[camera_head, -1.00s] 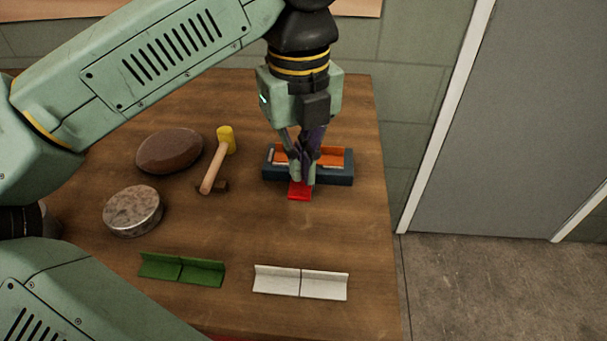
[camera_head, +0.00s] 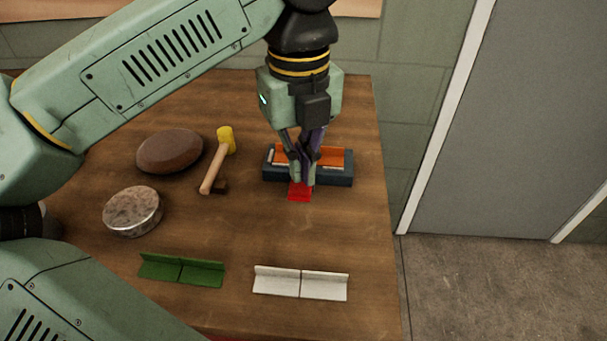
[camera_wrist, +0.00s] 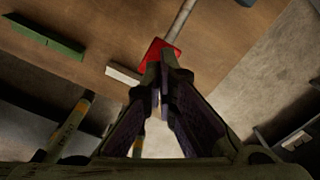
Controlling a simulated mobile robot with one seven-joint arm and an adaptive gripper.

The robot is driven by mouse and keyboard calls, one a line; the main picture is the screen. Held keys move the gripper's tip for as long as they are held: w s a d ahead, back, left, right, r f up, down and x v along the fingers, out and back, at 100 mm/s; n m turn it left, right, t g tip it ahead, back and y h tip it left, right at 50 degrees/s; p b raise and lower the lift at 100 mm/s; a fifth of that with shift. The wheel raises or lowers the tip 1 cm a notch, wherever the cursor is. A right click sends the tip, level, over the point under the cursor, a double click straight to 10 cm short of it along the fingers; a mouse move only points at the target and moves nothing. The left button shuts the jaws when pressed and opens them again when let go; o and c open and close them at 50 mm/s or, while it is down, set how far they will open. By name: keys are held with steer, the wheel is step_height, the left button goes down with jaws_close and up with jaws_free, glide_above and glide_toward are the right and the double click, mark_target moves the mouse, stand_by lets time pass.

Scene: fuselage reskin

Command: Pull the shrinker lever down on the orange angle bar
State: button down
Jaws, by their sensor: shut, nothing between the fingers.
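The shrinker is a dark blue-grey block (camera_head: 335,181) on the wooden table, with the orange angle bar (camera_head: 333,157) lying in it. The red end of its lever (camera_head: 299,194) sticks out at the near side of the block. The red end (camera_wrist: 158,50) and a grey rod (camera_wrist: 181,20) also show in the wrist view. My gripper (camera_head: 302,184) points down at the red end, its fingers shut and empty. The fingertips are at or just above the red end; I cannot tell whether they touch. My fingers hide part of the block and the lever.
A mallet with a yellow head (camera_head: 226,138), a brown oval pad (camera_head: 169,151) and a round metal block (camera_head: 132,211) lie to the left. A green angle bar (camera_head: 181,270) and a white one (camera_head: 301,282) lie nearer. The table between is clear.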

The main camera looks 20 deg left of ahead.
mark_target(300, 188)
steer(key=shift+f+b, duration=3.1)
steer(key=shift+f, duration=0.5)
steer(key=shift+r, duration=0.2)
steer(key=shift+r+p, duration=3.9)
steer(key=shift+r, duration=1.55)
